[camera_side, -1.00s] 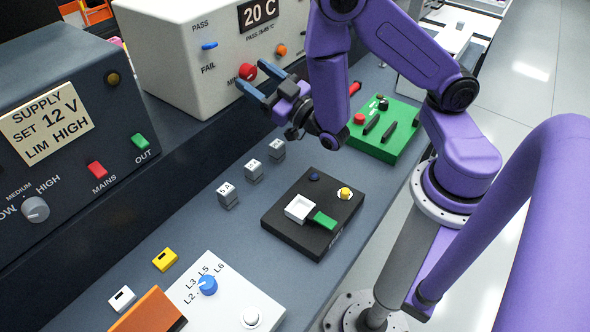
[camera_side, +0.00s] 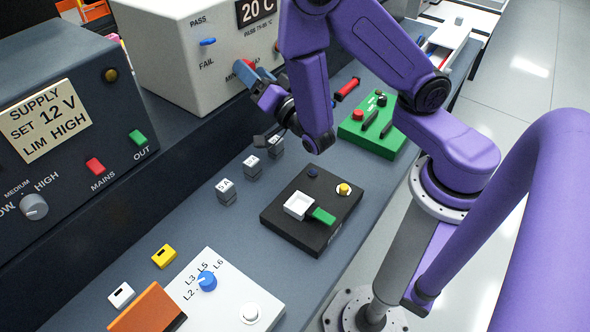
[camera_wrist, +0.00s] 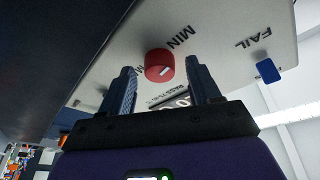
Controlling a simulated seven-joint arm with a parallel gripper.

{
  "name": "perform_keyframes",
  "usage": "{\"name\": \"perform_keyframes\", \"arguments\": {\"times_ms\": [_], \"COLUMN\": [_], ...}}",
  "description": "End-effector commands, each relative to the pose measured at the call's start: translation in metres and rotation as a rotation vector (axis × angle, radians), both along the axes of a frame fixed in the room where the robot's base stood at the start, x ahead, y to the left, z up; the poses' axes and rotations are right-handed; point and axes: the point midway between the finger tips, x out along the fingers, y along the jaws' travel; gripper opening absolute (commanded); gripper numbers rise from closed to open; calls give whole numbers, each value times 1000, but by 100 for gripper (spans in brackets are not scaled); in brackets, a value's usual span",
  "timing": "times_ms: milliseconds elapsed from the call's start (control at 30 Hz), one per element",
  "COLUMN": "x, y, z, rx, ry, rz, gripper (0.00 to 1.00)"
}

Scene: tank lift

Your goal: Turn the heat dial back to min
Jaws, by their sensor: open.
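The heat dial is a red round knob (camera_wrist: 159,63) on the front of a white box (camera_wrist: 220,30), with MIN lettering beside it and a pale mark on its face. I cannot tell exactly where that mark points. In the side view the dial (camera_side: 249,64) is partly hidden by my gripper. My gripper (camera_side: 256,78) is at the box front, in front of the dial. In the wrist view my gripper (camera_wrist: 160,80) is open, and the dial shows between its two fingertips. I cannot tell whether either finger touches it.
The box has a blue PASS/FAIL switch (camera_side: 208,42) and a display (camera_side: 257,11) reading 20 C. A grey supply unit (camera_side: 70,90) stands to the left. Small grey blocks (camera_side: 252,166), a black panel (camera_side: 290,235) and a green board (camera_side: 372,130) lie on the bench.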

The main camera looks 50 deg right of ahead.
Motion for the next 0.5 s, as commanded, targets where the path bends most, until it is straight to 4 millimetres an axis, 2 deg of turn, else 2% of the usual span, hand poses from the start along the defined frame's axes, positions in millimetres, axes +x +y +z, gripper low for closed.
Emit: {"name": "perform_keyframes", "arguments": {"times_ms": [500], "x": [0], "y": [1], "z": [6], "rx": [799], "ry": [-4], "rz": [0], "gripper": [62]}}
